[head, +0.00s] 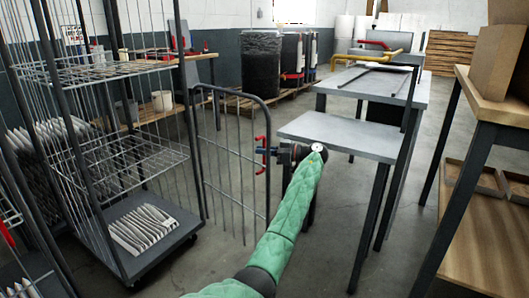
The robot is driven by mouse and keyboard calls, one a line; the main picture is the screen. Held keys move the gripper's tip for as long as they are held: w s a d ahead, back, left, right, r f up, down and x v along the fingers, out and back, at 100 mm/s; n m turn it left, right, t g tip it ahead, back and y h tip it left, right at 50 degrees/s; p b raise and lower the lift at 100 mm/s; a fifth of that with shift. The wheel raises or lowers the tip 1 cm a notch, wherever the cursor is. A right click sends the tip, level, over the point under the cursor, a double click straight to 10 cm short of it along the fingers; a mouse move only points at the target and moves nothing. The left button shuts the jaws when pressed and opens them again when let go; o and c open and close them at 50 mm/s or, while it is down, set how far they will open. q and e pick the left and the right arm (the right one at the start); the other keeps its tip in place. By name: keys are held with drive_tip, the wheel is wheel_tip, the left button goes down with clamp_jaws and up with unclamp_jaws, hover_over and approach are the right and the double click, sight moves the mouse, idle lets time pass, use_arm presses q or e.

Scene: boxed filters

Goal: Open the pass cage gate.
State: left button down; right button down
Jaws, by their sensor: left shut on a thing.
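The gate (229,160) is a dark-framed panel of thin vertical bars. Its left side stands by the right post of the wire cage (125,70), and it extends out to the right of the cage, leaving the cage's near side uncovered. A red handle (262,163) is on the gate's right edge. My left gripper (268,153) is at that edge, shut on the red handle. My green-sleeved left arm reaches up to it from the bottom. The exact finger contact is small and partly hidden. My right gripper is out of view.
The cage has wire shelves and a wheeled base with white pleated filters (145,229). A grey table (340,134) stands close right of my left gripper. A wooden-topped bench (500,105) is at the right edge. Bare floor (330,230) lies between.

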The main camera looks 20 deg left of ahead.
use_arm(q)
drive_tip(key=c, duration=1.5)
unclamp_jaws()
drive_tip(key=shift+f, duration=0.1)
drive_tip(key=shift+c, duration=0.2)
drive_tip(key=shift+r, duration=0.45)
drive_tip(key=r, duration=0.1)
drive_tip(key=r+p, duration=0.1)
drive_tip(key=r, duration=0.1)
drive_tip(key=shift+d+r, duration=0.3)
drive_tip(key=shift+r, duration=0.1)
drive_tip(key=s+d+r+p, duration=0.1)
drive_tip(key=d+r+p, duration=0.1)
drive_tip(key=d+r, duration=0.4)
drive_tip(key=d, duration=0.5)
drive_tip(key=shift+s+r, duration=0.2)
drive_tip(key=shift+s, duration=0.1)
